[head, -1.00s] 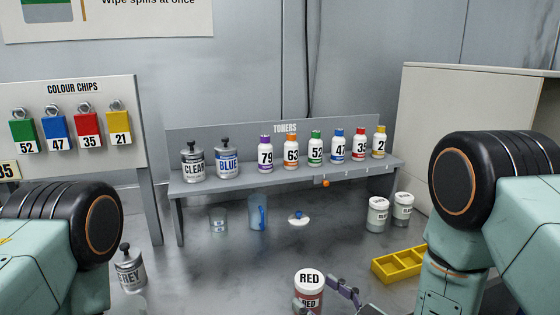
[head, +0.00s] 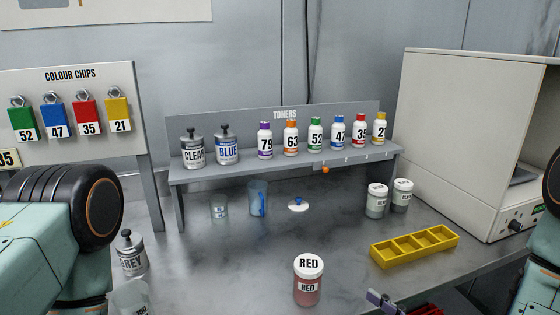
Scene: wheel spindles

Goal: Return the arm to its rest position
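My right gripper (head: 394,304) shows only in part at the bottom edge of the head view, right of the red jar (head: 307,284) and apart from it. Most of it is cut off, so its opening is hidden. The red jar has a white lid marked RED and stands upright on the grey bench. My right arm shows at the right edge. My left arm comes in from the left; its gripper is out of view.
A yellow divided tray (head: 414,248) lies to the right, before a beige cabinet (head: 455,140). Two lidded jars (head: 376,202) stand behind it. The toner shelf (head: 290,168) holds several bottles and two cans. A grey can (head: 131,254) and clear cup (head: 133,298) stand front left.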

